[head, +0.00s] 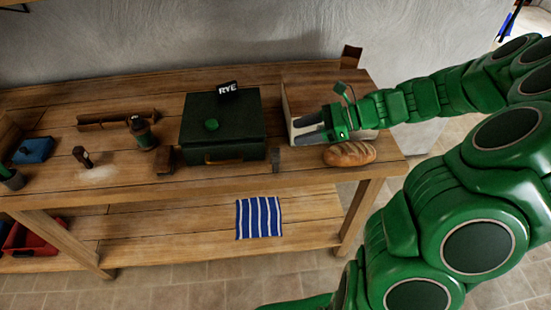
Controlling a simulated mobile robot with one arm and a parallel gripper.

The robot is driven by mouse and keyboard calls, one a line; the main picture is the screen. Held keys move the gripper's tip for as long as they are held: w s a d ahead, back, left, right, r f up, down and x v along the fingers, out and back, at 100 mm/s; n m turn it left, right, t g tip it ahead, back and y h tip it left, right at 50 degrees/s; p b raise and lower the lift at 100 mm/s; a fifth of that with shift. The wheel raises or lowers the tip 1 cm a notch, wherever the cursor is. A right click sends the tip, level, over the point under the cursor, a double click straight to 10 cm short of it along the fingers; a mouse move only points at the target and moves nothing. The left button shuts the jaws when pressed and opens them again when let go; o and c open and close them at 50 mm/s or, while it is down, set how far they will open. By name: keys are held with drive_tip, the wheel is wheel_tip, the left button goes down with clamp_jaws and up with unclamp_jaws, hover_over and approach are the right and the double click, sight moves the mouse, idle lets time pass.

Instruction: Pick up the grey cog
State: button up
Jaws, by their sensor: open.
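My gripper (298,131) is open, with its two grey fingers pointing left, at the front of a wooden box at the right end of the bench. I see nothing held between the fingers. I cannot clearly make out a grey cog. A small grey upright piece (276,160) stands by the right side of the dark green case, left of and below my fingers; it is too small to tell what it is. The inside of the wooden box (312,82) is partly hidden by my gripper.
A bread loaf (349,153) lies just below my gripper near the bench's front edge. The dark green case (222,130) carries a RYE sign (229,91). A lantern-like item (142,133) and a blue box (33,150) stand farther left. A striped cloth (259,217) lies on the lower shelf.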

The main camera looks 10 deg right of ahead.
approach(277, 161)
drive_tip(key=shift+w+a+f, duration=0.15)
drive_tip(key=shift+a+f, duration=0.4)
drive_tip(key=shift+f, duration=0.05)
drive_tip(key=shift+w+a+f, duration=0.15)
drive_tip(key=shift+a+f, duration=0.4)
drive_tip(key=shift+f, duration=0.05)
drive_tip(key=shift+w+x, duration=0.15)
drive_tip(key=shift+x, duration=1.15)
drive_tip(key=shift+w+x, duration=0.15)
drive_tip(key=shift+x, duration=1.15)
drive_tip(key=shift+w+x, duration=0.2)
drive_tip(key=shift+x, duration=1.1)
drive_tip(key=shift+d+f, duration=0.15)
clamp_jaws()
